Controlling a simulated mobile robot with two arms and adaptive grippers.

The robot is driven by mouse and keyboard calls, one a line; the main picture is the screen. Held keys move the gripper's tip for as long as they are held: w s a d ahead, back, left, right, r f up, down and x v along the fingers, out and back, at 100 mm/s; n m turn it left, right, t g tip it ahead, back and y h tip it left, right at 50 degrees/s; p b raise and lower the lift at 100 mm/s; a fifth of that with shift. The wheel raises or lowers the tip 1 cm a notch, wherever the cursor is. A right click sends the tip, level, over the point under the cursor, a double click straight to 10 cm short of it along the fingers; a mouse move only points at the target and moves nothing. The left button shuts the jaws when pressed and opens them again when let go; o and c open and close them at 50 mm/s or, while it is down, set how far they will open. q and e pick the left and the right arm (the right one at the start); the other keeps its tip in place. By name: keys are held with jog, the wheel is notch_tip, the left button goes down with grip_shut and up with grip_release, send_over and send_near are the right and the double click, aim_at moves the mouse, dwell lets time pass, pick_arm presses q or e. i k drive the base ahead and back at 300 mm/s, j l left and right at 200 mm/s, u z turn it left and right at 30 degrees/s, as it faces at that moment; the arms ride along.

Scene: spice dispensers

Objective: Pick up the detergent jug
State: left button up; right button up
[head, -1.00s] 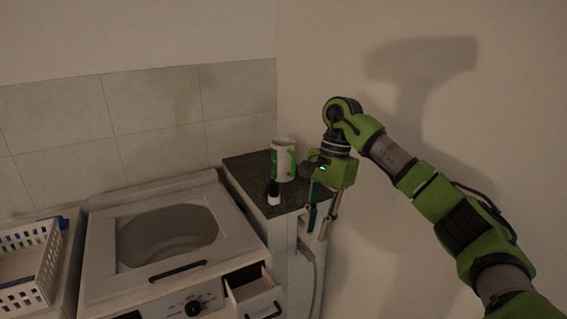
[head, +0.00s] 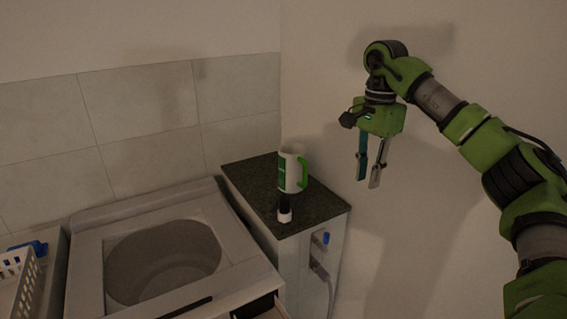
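My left gripper is not in view.
A washing machine (head: 85,263) with an open top and drawer is left of the counter. A white basket (head: 25,285) is at far left. Walls close off the back and right.

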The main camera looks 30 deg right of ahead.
aim_at(292, 165)
jog(key=i, duration=0.95)
